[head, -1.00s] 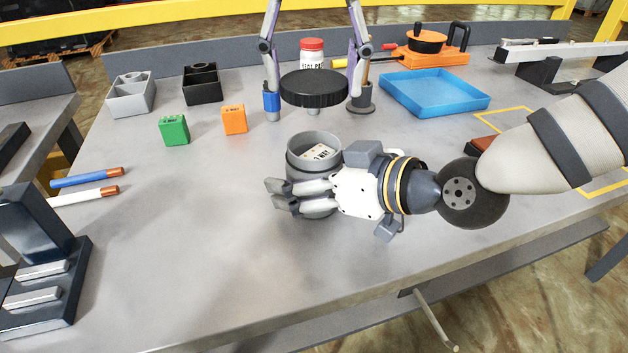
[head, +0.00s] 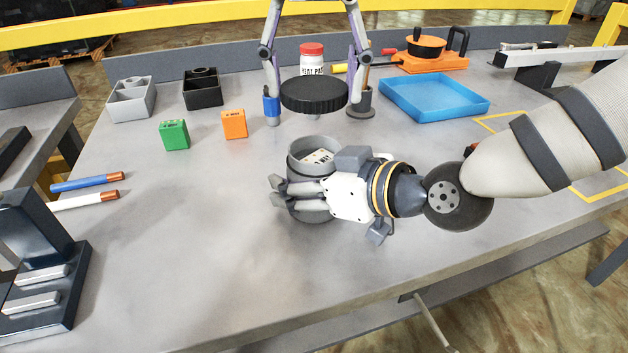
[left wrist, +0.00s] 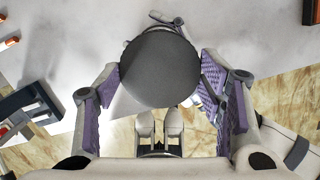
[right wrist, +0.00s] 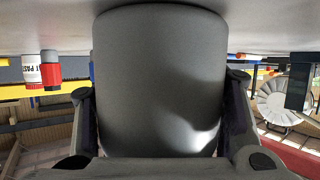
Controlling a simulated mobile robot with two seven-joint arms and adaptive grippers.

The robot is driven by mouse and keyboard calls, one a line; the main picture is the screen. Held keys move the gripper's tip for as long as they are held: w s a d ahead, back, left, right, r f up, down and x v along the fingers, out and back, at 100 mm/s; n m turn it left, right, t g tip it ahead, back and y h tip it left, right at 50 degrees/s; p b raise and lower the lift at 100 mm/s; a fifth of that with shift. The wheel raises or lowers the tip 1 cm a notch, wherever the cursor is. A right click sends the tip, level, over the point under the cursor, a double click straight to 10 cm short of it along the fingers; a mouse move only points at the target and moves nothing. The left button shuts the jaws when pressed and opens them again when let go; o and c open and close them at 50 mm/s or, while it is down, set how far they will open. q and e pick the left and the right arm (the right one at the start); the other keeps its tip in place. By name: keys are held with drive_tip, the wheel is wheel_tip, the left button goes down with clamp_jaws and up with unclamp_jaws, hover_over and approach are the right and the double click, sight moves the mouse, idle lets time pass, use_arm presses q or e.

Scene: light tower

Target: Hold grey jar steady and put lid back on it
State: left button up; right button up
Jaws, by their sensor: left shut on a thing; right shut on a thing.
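The grey jar (head: 312,147) stands upright and open on the table, with a pale printed item inside it. My right gripper (head: 300,195) comes in from the right and is shut around the jar's body. The jar fills the middle of the right wrist view (right wrist: 160,80) between the fingers. My left gripper (head: 316,90), with purple finger pads, hangs from above and is shut on the round black lid (head: 313,97). The lid is held roughly level, clear of the jar's rim. In the left wrist view the lid (left wrist: 160,68) hides most of the jar.
A green box (head: 174,135) and an orange box (head: 234,124) stand left of the jar. A red-capped white bottle (head: 312,60) stands behind the lid. A blue tray (head: 434,98) is at the back right. The table front is clear.

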use_arm(q)
hover_over(320, 160)
drive_tip(key=f, duration=0.5)
drive_tip(key=shift+a, duration=0.3)
drive_tip(key=shift+s+f, duration=0.1)
drive_tip(key=shift+f, duration=0.9)
drive_tip(key=shift+o, duration=0.2)
drive_tip(key=shift+o, duration=0.5)
drive_tip(key=shift+s+d+f+y, duration=0.1)
drive_tip(key=shift+f+y, duration=0.2)
drive_tip(key=shift+f, duration=0.1)
drive_tip(key=shift+d+f+y, duration=0.2)
drive_tip(key=shift+f+y, duration=0.2)
drive_tip(key=shift+f, duration=0.2)
drive_tip(key=shift+d+f, duration=0.1)
drive_tip(key=shift+d, duration=0.1)
